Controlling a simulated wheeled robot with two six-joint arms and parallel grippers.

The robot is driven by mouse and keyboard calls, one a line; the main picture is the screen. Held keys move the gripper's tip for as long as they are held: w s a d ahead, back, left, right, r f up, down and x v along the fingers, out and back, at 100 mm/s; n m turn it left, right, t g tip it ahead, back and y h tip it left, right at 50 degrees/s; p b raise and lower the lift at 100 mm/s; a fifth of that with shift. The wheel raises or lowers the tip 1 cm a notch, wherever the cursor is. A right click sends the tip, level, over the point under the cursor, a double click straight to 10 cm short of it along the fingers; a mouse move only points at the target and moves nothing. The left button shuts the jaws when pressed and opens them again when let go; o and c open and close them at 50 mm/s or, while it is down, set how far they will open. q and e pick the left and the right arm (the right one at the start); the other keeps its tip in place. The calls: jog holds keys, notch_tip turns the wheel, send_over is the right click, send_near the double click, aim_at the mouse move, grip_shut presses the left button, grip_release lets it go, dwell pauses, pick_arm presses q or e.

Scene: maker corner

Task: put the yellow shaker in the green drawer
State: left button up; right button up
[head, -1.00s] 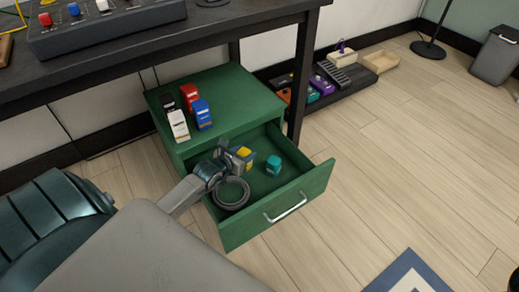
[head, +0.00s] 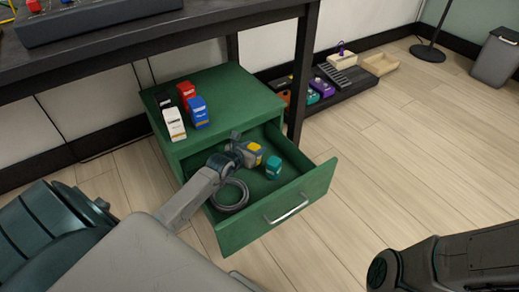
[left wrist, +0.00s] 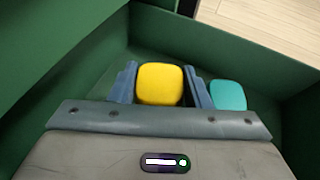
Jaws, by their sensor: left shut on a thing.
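The yellow shaker (left wrist: 160,84) is between the two fingers of my left gripper (left wrist: 160,88), which is shut on it. In the head view the yellow shaker (head: 254,147) shows only in part beside my left gripper (head: 248,155). Both are inside the open green drawer (head: 318,188). I cannot tell whether the shaker touches the drawer floor. My right gripper is not in view; only a dark part of my right arm shows at the lower right of the head view.
A teal shaker (head: 273,167) stands in the drawer right of my left gripper. A grey coil (head: 231,207) lies in the drawer's front left. White (head: 174,123), blue (head: 198,112), red (head: 186,91) and black (head: 164,100) shakers stand on the cabinet top (head: 240,95). The black table (head: 250,22) overhangs it.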

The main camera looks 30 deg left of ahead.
pick_arm(q)
jog(key=shift+w+f, duration=0.4)
jog(key=shift+w, duration=0.15)
jog(key=w+f+b, duration=0.2)
jog(key=b, duration=0.1)
jog(key=shift+w, duration=0.25)
jog(key=shift+w+f, duration=0.1)
jog(key=shift+w, duration=0.1)
jog(key=o, duration=1)
